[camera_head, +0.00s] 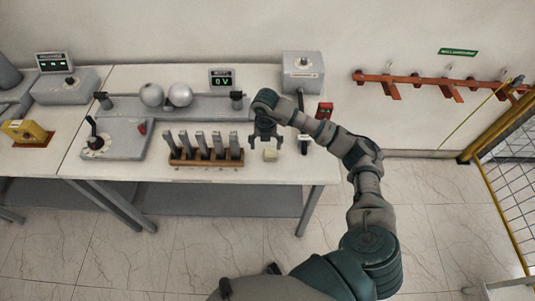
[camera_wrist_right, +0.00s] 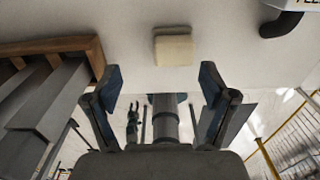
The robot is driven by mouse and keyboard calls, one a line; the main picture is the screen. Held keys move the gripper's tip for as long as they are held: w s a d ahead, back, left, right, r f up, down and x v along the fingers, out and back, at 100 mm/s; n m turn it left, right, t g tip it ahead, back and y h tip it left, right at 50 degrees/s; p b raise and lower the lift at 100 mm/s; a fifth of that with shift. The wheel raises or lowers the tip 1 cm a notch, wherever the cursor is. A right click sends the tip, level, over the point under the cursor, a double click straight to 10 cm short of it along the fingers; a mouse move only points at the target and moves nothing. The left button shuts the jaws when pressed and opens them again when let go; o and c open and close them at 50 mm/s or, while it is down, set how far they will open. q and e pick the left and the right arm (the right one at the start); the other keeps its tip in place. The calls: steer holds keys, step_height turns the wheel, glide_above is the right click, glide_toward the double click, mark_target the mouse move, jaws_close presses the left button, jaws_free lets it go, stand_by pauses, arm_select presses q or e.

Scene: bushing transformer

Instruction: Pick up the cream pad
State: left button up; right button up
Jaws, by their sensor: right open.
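The cream pad (camera_head: 270,155) is a small pale block lying on the white table near its front right part. In the right wrist view the pad (camera_wrist_right: 173,48) shows at top centre, beyond the fingertips. My right gripper (camera_head: 266,146) is open, with its fingers pointing down just behind and above the pad. In the right wrist view its two fingers (camera_wrist_right: 161,82) are spread wide with nothing between them, and the pad is apart from them.
A wooden rack (camera_head: 206,157) with several upright grey bars stands left of the pad. A dark-handled item (camera_head: 304,143) and a red box (camera_head: 325,111) are to the right. A grey box (camera_head: 303,70) stands behind. Bare table (camera_head: 305,172) lies in front of the pad.

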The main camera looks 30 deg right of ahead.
mark_target(270, 151)
steer(key=shift+s+d+f, duration=0.3)
steer(key=shift+d+f, duration=0.45)
steer(key=shift+f, duration=0.1)
steer(key=f, duration=0.2)
steer(key=d+f, duration=0.1)
steer(key=shift+f+p, duration=0.35)
steer(key=shift+p, duration=0.05)
steer(key=shift+a+f, duration=0.15)
steer(key=shift+a, duration=0.55)
steer(key=c, duration=0.7)
steer(key=shift+s, duration=0.1)
steer(key=c, duration=0.6)
steer(key=shift+o, duration=0.2)
steer(key=shift+s+d, duration=0.1)
steer(key=shift+d, duration=0.15)
arm_select(q)
steer(key=shift+d+r, duration=0.35)
steer(key=shift+d, duration=0.55)
